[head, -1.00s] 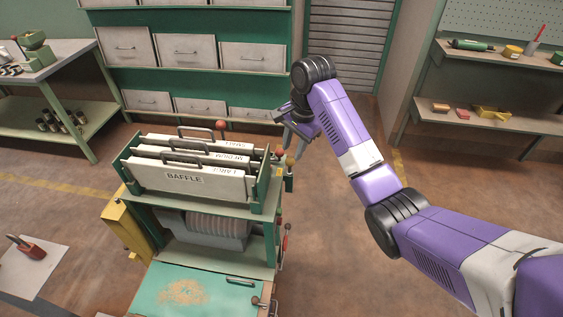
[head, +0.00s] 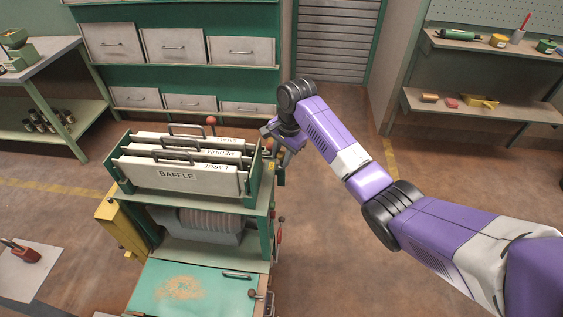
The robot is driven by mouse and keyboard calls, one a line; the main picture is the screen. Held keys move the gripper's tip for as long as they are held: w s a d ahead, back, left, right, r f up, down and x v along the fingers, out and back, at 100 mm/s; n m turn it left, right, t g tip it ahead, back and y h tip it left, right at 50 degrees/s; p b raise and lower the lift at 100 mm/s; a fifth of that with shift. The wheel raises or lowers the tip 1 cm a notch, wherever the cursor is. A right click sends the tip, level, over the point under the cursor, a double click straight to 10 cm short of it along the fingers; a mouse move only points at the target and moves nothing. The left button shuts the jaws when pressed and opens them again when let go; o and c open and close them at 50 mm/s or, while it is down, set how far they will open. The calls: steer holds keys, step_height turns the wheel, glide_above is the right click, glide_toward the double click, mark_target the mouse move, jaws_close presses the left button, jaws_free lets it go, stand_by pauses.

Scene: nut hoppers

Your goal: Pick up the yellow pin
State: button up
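My gripper (head: 281,156) hangs from the purple arm beside the right side of the green hopper machine (head: 258,184). Its fingers point down near the machine's upper right edge. They are small and partly merged with the parts behind them, so I cannot tell whether they are open or shut. A small yellow spot (head: 271,164) shows by the fingers at the machine's right side. It may be the yellow pin, but it is too small and covered to be sure. I cannot see anything held.
White baffle plates (head: 175,177) with handles stand in the machine's top. A red-knobbed lever (head: 211,121) rises behind them. A yellow box (head: 122,227) is on the machine's left side. The floor (head: 325,250) to the right is clear.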

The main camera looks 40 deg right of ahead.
jaws_close()
steer(key=shift+r, duration=0.1)
step_height(320, 180, up, 20)
steer(key=p, duration=0.4)
stand_by(0.5)
